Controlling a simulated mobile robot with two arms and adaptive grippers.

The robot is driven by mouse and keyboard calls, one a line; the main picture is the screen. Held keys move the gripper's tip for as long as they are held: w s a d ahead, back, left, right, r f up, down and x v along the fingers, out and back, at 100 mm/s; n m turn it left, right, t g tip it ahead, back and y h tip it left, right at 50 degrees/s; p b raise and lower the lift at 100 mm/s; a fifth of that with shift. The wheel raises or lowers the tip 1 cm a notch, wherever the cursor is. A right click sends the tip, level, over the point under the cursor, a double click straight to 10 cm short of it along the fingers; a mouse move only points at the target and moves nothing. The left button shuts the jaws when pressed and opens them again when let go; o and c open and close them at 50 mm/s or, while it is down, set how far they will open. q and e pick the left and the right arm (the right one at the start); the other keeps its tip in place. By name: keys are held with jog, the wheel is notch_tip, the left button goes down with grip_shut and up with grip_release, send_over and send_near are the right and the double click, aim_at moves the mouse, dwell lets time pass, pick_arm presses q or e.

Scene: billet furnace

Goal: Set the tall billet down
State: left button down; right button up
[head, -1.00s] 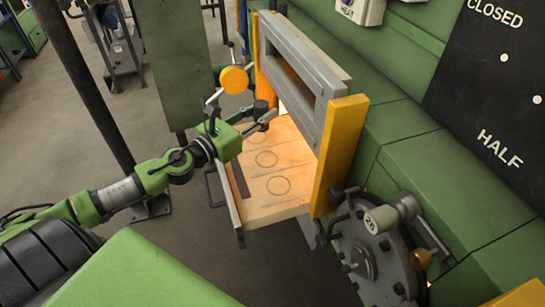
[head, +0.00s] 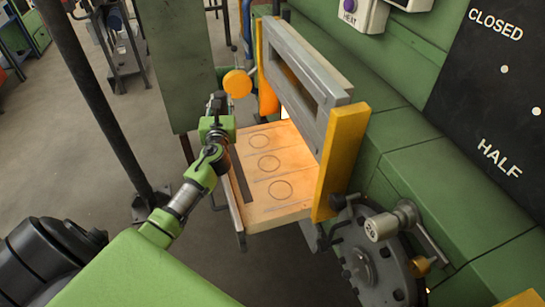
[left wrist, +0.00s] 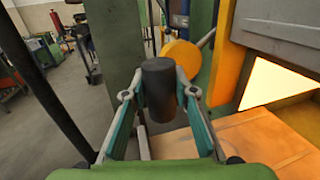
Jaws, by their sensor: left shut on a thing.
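My left gripper (head: 217,108) is at the left edge of the hearth shelf, in front of the furnace mouth. In the left wrist view its two fingers (left wrist: 160,92) are shut on a dark, upright cylinder, the tall billet (left wrist: 158,88). In the head view the billet is a small dark shape, mostly covered by the gripper. The pale shelf (head: 290,212) has three drawn circles, all empty. It also shows in the left wrist view (left wrist: 250,140), to the right of and below the billet. My right gripper is not in view.
The grey furnace door (head: 310,80) stands raised between orange posts (head: 341,160). An orange disc (head: 237,83) on a rod is just beyond my gripper. A glowing opening (left wrist: 280,82) is at the right. A dark pole (head: 95,90) stands at the left.

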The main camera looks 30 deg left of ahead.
pick_arm(q)
jog(key=w+d+f, duration=0.1)
jog(key=d+f, duration=0.2)
jog(key=d, duration=0.1)
jog(key=w+d+f, duration=0.1)
jog(key=d+f, duration=0.2)
jog(key=d, duration=0.1)
jog(key=w+d+f, duration=0.1)
jog(key=d+f, duration=0.1)
jog(key=d, duration=0.2)
jog(key=shift+w+d+f, duration=0.2)
jog(key=shift+d+f, duration=0.15)
jog(key=shift+f, duration=0.05)
jog(key=f, duration=0.1)
jog(key=f+b, duration=0.1)
jog(key=f, duration=0.1)
jog(key=shift+d, duration=0.35)
jog(key=shift+w+a+f, duration=0.1)
jog(key=shift+f, duration=0.2)
